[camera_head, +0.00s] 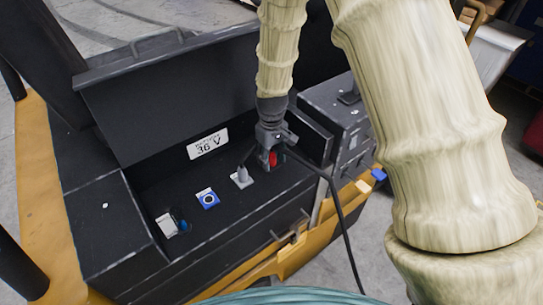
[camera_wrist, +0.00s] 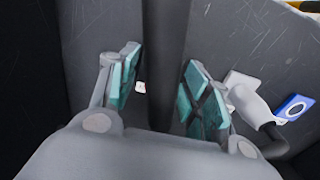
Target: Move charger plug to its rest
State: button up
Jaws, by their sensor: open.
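A grey plug (camera_head: 240,178) with a black cable sits at a pale plate on the dark panel of the battery bay. It also shows in the wrist view (camera_wrist: 248,103), just outside my right finger, with its dark cable at its near end. My gripper (camera_head: 271,150) is open, above and to the right of the plug in the head view. In the wrist view its teal-padded fingers (camera_wrist: 160,65) stand apart with a dark bar behind the gap. I cannot tell which fitting is the plug's rest.
A red part (camera_head: 273,158) shows by my gripper. The black cable (camera_head: 340,215) hangs over the bay's front. A raised lid (camera_head: 175,95) stands behind.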

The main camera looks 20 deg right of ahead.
dwell(0.6)
grip_shut()
jog(key=shift+r+p, duration=0.15)
jog(key=shift+p, duration=0.2)
jog(key=shift+r+p, duration=0.45)
jog(key=shift+r, duration=0.2)
jog(key=shift+r, duration=0.25)
jog(key=shift+r+p, duration=1.5)
jog(key=shift+r, duration=0.45)
jog(key=shift+r, duration=3)
